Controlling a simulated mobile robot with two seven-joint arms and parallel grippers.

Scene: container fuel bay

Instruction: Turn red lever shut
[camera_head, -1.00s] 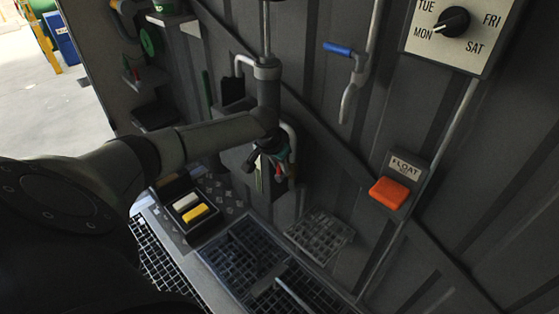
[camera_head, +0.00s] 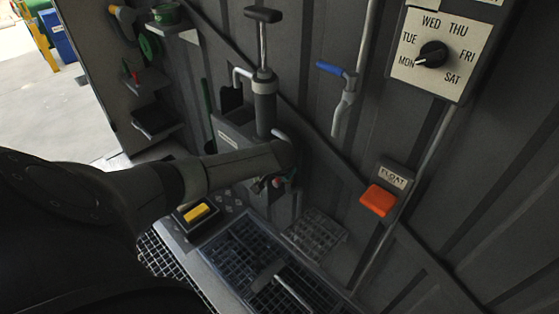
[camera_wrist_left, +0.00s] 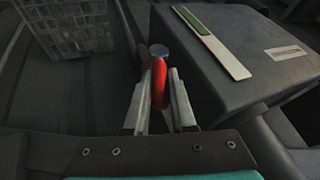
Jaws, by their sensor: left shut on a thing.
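The red lever (camera_wrist_left: 159,84) stands between the two fingers of my left gripper (camera_wrist_left: 160,100) in the left wrist view, with a grey round cap at its far end. The fingers are shut on it. In the head view my left gripper (camera_head: 268,184) is low against the wall, below the grey hand pump, and mostly hidden by my wrist. My right gripper is in neither view.
A hand pump (camera_head: 265,100) stands on the wall above my wrist. A blue-handled tap (camera_head: 335,69), an orange float box (camera_head: 378,200) and a day dial (camera_head: 432,54) are to the right. A yellow block (camera_head: 196,212) sits in a black tray. A floor grating (camera_head: 245,250) lies below.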

